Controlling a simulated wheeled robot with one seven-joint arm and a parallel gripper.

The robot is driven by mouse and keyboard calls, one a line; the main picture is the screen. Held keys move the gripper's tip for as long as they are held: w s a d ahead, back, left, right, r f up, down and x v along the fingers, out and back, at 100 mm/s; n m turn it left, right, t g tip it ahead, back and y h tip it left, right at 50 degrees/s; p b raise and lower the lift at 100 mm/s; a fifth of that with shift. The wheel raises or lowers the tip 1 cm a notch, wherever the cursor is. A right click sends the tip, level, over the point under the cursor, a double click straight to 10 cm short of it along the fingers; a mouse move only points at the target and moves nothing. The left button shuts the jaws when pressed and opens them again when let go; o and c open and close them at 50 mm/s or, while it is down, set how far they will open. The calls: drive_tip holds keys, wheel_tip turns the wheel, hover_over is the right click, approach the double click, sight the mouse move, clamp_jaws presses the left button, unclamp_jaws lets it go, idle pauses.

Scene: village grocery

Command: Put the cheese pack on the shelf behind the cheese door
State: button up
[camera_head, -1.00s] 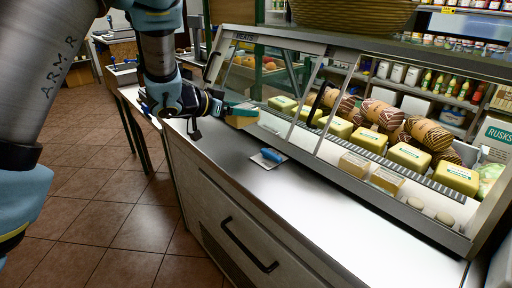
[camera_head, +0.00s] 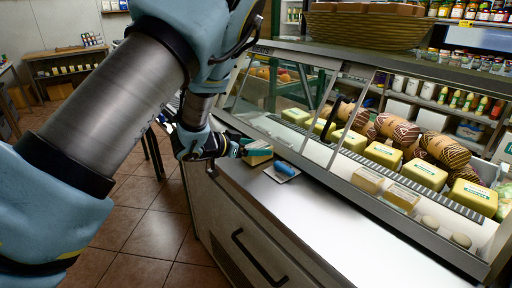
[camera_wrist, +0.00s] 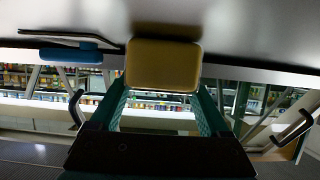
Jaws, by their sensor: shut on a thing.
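My gripper (camera_head: 240,150) is shut on a yellow cheese pack (camera_head: 258,153) low over the left end of the counter. In the wrist view the pack (camera_wrist: 163,65) sits between the teal fingertips. I cannot tell whether it touches the counter. The glass display case stands beyond it, with a black upright handle (camera_head: 332,119) on its glass front. Inside, yellow packs (camera_head: 384,155) stand in a row on the case shelf (camera_head: 455,196). I cannot tell clearly whether the glass door is open.
A small tray with a blue item (camera_head: 285,169) lies on the counter right of my gripper; the blue item also shows in the wrist view (camera_wrist: 70,55). Patterned sausages (camera_head: 436,150) lie behind the packs. A basket (camera_head: 368,28) tops the case. The counter's right part is clear.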

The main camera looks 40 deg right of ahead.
drive_tip(key=o, duration=1.5)
drive_tip(key=shift+f, duration=0.1)
drive_tip(key=shift+a+r, duration=0.1)
drive_tip(key=shift+r, duration=0.1)
drive_tip(key=b+v, duration=0.2)
drive_tip(key=v, duration=1)
